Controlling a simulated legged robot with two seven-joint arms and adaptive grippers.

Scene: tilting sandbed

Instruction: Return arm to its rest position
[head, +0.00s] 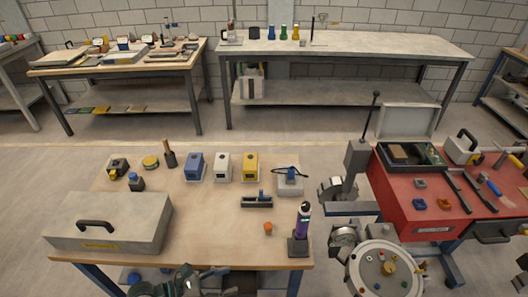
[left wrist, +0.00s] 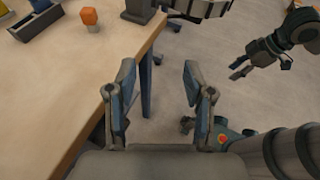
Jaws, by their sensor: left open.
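My left gripper (head: 186,280) shows at the bottom of the head view, low at the front edge of the wooden workbench (head: 215,228). In the left wrist view its two fingers (left wrist: 160,85) stand wide apart with nothing between them. They are beside the bench edge, over the floor. Another gripper of mine, seemingly the right one (left wrist: 242,68), shows small at the upper right of that view, apart from the bench. Its finger opening is too small to judge. Most of both arms is out of the head view.
On the bench are a grey case (head: 112,222), an orange piece (head: 267,228), a purple bottle (head: 303,222) and several coloured blocks. The orange piece also shows in the left wrist view (left wrist: 89,17). A red cart (head: 408,195) and a round drum (head: 385,270) stand to the right.

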